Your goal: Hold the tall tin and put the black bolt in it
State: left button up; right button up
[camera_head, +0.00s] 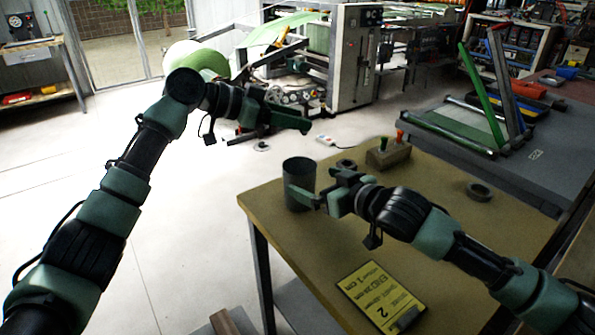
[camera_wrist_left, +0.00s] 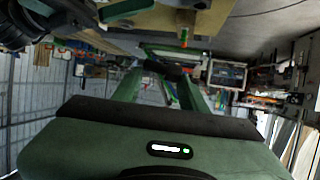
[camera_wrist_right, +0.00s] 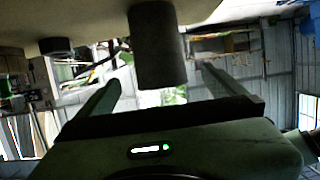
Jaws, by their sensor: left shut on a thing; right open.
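The tall tin (camera_head: 299,178), a dark grey cylinder, stands upright near the table's far left corner. My right gripper (camera_head: 304,197) is open at it, with one finger showing in front of the tin. In the right wrist view the tin (camera_wrist_right: 158,50) hangs inverted between the two spread fingers (camera_wrist_right: 160,92). My left gripper (camera_head: 303,124) is in the air above and beyond the tin, beside the table's far edge. It is shut on a small dark thing, seemingly the black bolt (camera_wrist_left: 173,67), between its fingertips in the left wrist view. The bolt's shape is hard to make out.
The table (camera_head: 290,240) carries a dark ring (camera_head: 346,166) near the tin, another ring (camera_head: 479,192) at right, a block (camera_head: 388,154) with red and green knobs, and a yellow sign (camera_head: 381,297) at front. A grey bench (camera_head: 540,160) stands behind on the right.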

aim_at(294, 158)
jog(key=x, duration=0.7)
jog(key=shift+w+a+f, duration=0.1)
jog(key=shift+w+a, duration=0.05)
jog(key=shift+w, duration=0.05)
jog(key=shift+c, duration=0.3)
jog(key=c, duration=1.4)
jog(key=shift+c, duration=0.2)
pick_arm(q)
jog(key=shift+s, duration=0.25)
jog(key=shift+f, duration=4.9)
jog(key=o, duration=1.1)
